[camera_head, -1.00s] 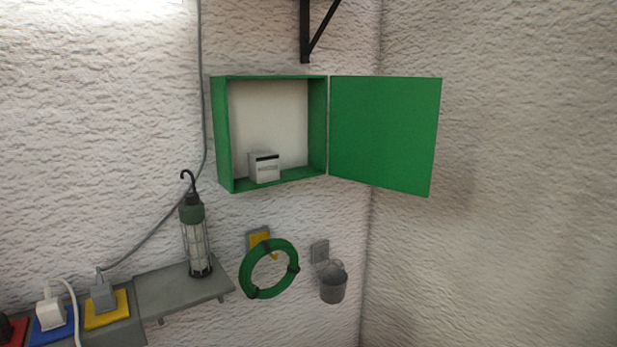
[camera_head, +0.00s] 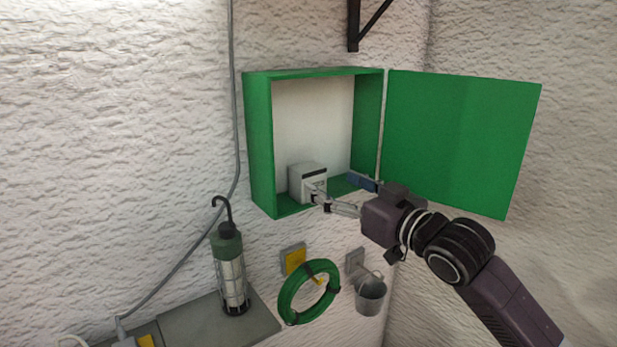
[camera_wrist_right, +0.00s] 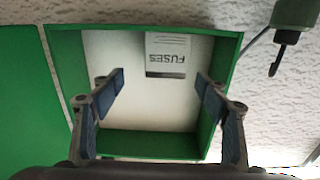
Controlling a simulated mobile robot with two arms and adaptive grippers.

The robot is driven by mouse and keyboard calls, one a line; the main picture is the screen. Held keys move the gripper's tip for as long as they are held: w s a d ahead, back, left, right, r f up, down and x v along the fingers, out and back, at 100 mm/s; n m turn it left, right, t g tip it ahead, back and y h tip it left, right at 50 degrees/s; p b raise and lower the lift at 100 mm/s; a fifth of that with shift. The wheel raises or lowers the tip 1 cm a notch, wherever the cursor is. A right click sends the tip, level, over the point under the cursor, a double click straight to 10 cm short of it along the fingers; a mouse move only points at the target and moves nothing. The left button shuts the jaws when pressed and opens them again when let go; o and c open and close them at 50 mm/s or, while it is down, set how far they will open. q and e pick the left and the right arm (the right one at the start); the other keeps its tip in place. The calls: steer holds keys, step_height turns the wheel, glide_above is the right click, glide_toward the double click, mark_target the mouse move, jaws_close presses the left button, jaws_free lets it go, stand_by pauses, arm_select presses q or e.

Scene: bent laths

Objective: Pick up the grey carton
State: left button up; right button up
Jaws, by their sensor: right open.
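The grey carton (camera_head: 300,180) stands on the floor of the open green wall cabinet (camera_head: 259,150), in its left part. My right gripper (camera_head: 339,189) is open at the cabinet's front opening, to the right of the carton; one finger overlaps the carton's lower right in the head view. In the right wrist view the carton (camera_wrist_right: 166,52) appears inverted, with the word FUSES on it. It lies beyond the open fingertips (camera_wrist_right: 160,85), with nothing between the fingers. Whether a finger touches it, I cannot tell. My left gripper is not in view.
The cabinet door (camera_head: 460,140) stands open to the right, behind my right arm. Below hang a green coil (camera_head: 284,302) and a small bucket (camera_head: 370,297). A caged lamp (camera_head: 231,270) stands on a grey shelf (camera_head: 190,325). A black bracket (camera_head: 353,25) is above.

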mark_target(315, 172)
steer(key=p+x, duration=0.1)
steer(key=x, duration=0.1)
steer(key=r+p+x, duration=0.1)
steer(key=x, duration=0.2)
steer(key=p+x, duration=0.1)
steer(key=x, duration=0.1)
steer(key=shift+a+r, duration=0.15)
steer(key=shift+a, duration=0.4)
steer(key=shift+w+a, duration=0.25)
steer(key=shift+w, duration=0.05)
steer(key=shift+d, duration=0.1)
steer(key=shift+c, duration=1.1)
steer(key=c, duration=1.1)
